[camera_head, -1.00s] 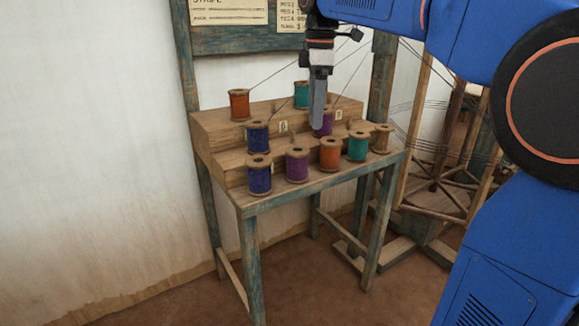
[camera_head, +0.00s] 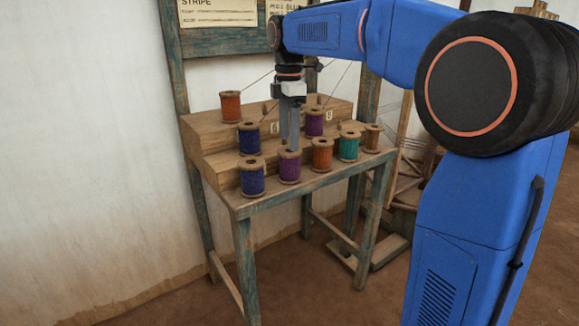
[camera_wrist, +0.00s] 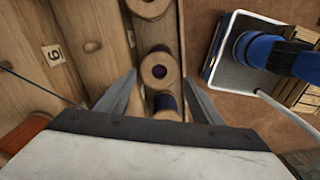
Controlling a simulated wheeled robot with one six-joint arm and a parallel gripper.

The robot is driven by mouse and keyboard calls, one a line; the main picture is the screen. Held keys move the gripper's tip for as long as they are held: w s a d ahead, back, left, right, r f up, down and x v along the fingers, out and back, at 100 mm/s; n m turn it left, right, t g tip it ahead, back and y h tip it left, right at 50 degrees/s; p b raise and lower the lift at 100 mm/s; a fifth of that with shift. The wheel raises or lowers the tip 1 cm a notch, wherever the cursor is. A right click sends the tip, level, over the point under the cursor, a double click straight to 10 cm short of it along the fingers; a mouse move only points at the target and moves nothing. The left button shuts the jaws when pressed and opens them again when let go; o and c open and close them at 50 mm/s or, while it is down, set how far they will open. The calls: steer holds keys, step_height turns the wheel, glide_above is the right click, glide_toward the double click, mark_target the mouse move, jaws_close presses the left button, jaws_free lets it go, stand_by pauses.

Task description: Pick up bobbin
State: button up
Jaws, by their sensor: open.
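Several bobbins stand upright on a wooden stepped stand. In the front row are a blue bobbin (camera_head: 252,181), a purple bobbin (camera_head: 289,170), an orange bobbin (camera_head: 322,157), a teal bobbin (camera_head: 349,149) and a brown bobbin (camera_head: 373,139). Behind them are another blue bobbin (camera_head: 249,140), another purple bobbin (camera_head: 313,124) and a red-orange bobbin (camera_head: 230,107). My gripper (camera_head: 290,147) points down at the front purple bobbin's top. In the wrist view, my open gripper (camera_wrist: 160,95) shows spread jaws with bobbin tops in line between and beyond them. I cannot tell whether they touch.
The stand rests on a worn green-blue table (camera_head: 310,186). A stepped wooden block (camera_head: 195,135) rises behind the front row, with number tags. Thin threads run up from it. A wooden frame (camera_head: 409,190) stands right of the table. The floor in front is clear.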

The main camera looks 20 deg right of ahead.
mark_target(290, 158)
steer(key=shift+w+d+f, duration=0.1)
steer(key=shift+d+f, duration=0.05)
steer(key=shift+f, duration=3.75)
steer(key=c, duration=0.7)
